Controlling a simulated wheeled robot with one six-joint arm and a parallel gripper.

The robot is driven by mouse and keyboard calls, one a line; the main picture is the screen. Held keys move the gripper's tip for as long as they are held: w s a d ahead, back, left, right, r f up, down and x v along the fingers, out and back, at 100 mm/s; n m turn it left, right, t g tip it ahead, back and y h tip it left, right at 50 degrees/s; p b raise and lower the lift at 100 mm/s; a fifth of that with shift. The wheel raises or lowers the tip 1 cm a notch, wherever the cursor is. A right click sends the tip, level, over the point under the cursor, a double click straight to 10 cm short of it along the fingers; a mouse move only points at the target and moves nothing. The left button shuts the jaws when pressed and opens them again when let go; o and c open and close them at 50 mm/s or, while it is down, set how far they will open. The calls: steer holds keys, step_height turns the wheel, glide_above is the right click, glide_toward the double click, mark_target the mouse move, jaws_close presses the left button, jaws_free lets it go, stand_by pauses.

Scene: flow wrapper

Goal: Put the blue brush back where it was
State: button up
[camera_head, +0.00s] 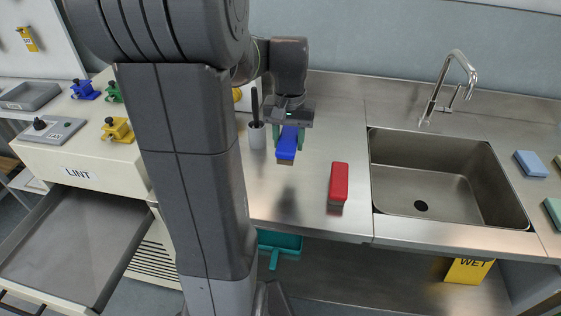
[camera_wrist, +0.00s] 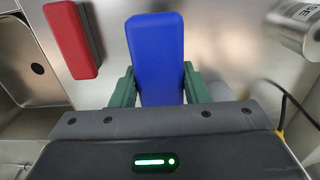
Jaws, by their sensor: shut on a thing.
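The blue brush (camera_head: 287,143) is held above the steel counter, with its shadow on the counter below it. My gripper (camera_head: 289,134) is shut on it, with one green finger on each side. In the wrist view the blue brush (camera_wrist: 156,58) shows its smooth blue back between the green fingers of my gripper (camera_wrist: 154,86). Its bristles show only as a small brownish edge in the head view. A red brush (camera_head: 338,183) lies on the counter to the right of the held brush; it also shows in the wrist view (camera_wrist: 72,38).
A sink (camera_head: 440,175) with a tap (camera_head: 447,88) is to the right. A grey cup (camera_head: 257,135) with a dark handle stands left of my gripper. A blue sponge (camera_head: 531,163) lies right of the sink. The counter around the red brush is clear.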

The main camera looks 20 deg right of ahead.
mark_target(288, 177)
step_height(288, 177, down, 10)
steer(key=shift+s+r, duration=0.1)
steer(key=shift+r, duration=0.1)
steer(key=shift+f, duration=0.1)
steer(key=o, duration=0.9)
step_height(288, 177, up, 12)
steer(key=shift+r, duration=0.15)
